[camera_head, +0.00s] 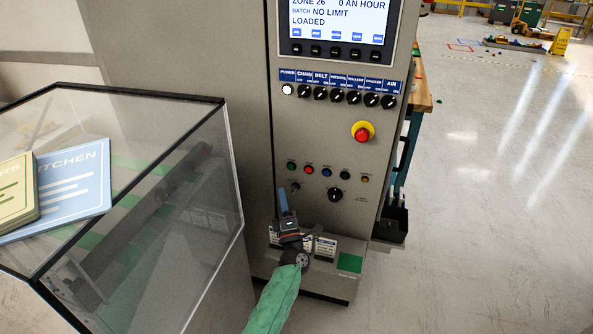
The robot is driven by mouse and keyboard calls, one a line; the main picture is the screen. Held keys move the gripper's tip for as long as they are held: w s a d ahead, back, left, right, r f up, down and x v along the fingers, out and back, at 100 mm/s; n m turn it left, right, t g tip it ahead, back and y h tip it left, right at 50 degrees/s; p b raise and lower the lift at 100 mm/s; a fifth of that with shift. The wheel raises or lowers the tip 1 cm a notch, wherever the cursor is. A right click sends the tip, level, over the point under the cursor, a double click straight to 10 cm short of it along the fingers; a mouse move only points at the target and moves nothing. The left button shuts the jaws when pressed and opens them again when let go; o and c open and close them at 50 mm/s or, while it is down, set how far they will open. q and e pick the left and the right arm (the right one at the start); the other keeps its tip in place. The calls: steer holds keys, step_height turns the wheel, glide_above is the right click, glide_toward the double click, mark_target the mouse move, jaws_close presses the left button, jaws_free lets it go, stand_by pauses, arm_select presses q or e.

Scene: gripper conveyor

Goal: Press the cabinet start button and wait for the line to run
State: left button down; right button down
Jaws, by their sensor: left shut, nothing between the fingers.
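The grey control cabinet (377,225) stands upright in the middle of the view. A row of small buttons crosses its front: a green button (291,166) at the left end, then a red one (308,170), a blue one, a dark one and an amber one. Their labels are too small to read. My left gripper (282,193) is shut and empty, pointing up the cabinet front, with its tips just below and left of the green button. I cannot tell whether the tips touch the panel. My right gripper is not in view.
The screen (337,20) reads "0 AN HOUR", "NO LIMIT" and "LOADED". Below it are labelled knobs (337,96) and a red emergency stop (362,132) on yellow. A clear-sided case (190,190) with cards (75,190) on top stands left. Open floor (490,220) lies right.

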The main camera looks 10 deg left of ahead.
mark_target(291, 167)
arm_select(q)
steer(key=shift+w+a+r+n+g+y, duration=0.2)
steer(key=shift+r+n+g+y, duration=0.25)
steer(key=shift+n+y, duration=0.4)
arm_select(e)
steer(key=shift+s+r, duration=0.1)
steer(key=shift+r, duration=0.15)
arm_select(q)
steer(key=shift+f, duration=0.1)
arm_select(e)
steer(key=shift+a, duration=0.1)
